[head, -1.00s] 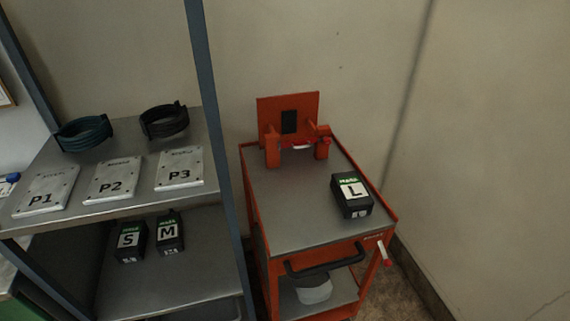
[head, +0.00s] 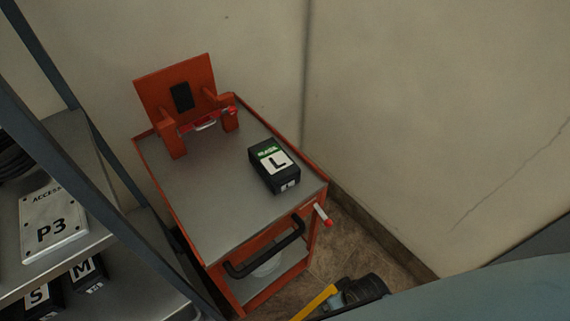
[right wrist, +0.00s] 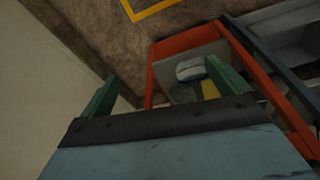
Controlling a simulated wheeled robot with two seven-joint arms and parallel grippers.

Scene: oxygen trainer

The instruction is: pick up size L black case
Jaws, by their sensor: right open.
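The size L black case (head: 274,167) lies on the grey top of the orange cart (head: 205,205), near its right edge in the head view. It has a white label with a black L and a green strip. My right gripper (right wrist: 162,70) shows in the right wrist view, with its two green fingers apart and nothing between them. It faces the floor and the cart's lower part (right wrist: 160,75). The L case is not visible in that view. My left gripper is in neither view.
An orange bracket stand (head: 178,98) rises at the cart's back. The cart has a black handle (head: 265,247) in front. A shelf with plate P3 (head: 52,222) and the S (head: 40,298) and M (head: 86,271) cases stands left. Walls close off the back and right.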

